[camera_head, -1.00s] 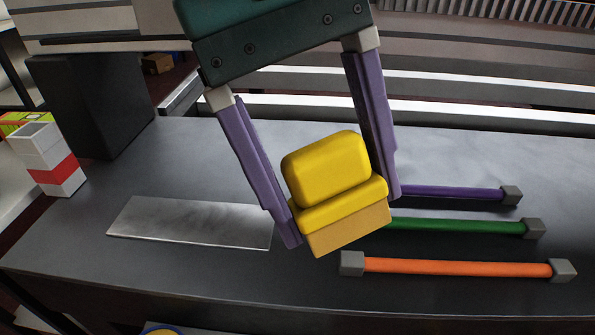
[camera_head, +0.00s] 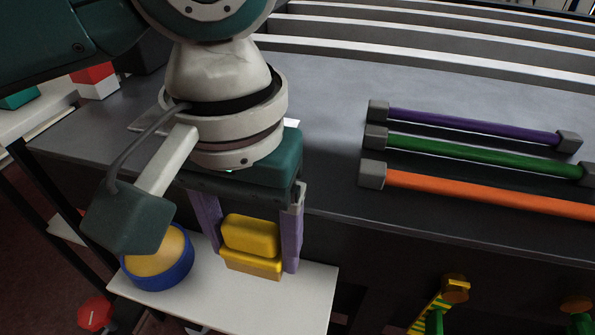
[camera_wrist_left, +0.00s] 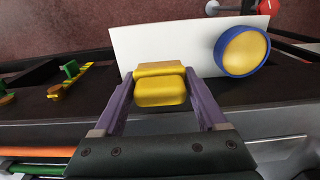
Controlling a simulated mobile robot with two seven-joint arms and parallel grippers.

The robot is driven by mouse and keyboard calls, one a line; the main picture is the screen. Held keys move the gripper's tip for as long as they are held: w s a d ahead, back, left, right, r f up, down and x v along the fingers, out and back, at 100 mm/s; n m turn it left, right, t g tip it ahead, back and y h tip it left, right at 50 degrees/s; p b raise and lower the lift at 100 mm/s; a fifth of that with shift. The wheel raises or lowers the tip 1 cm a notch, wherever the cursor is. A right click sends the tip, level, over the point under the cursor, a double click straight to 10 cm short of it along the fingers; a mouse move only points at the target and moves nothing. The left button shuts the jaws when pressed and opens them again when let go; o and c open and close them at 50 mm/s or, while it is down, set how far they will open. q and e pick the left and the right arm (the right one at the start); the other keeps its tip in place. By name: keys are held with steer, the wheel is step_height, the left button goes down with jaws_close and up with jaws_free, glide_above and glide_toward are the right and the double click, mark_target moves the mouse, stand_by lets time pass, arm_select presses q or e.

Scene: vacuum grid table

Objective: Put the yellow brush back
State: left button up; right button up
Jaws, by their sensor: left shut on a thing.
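The yellow brush (camera_head: 252,240) is a yellow block with a paler tan-yellow lower layer. My left gripper (camera_head: 248,238) is shut on it, with one purple finger on each side. The brush is upright, at the white shelf (camera_head: 290,300) below the table's front edge. I cannot tell whether its underside touches the shelf. In the left wrist view the brush (camera_wrist_left: 160,88) sits between the purple fingers and overlaps the near edge of the white shelf (camera_wrist_left: 180,42). My right gripper is not in view.
A blue-rimmed round thing with a yellow top (camera_head: 165,262) stands on the shelf left of the brush, close to my wrist. Purple (camera_head: 470,125), green (camera_head: 470,153) and orange (camera_head: 480,192) bars lie on the dark table (camera_head: 335,175). The shelf right of the brush is clear.

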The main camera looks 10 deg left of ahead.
mark_target(264, 291)
arm_select(q)
step_height(264, 291, down, 7)
steer(key=shift+r+b, duration=0.15)
steer(key=shift+b, duration=1)
steer(key=shift+r, duration=0.1)
steer(key=o, duration=1.1)
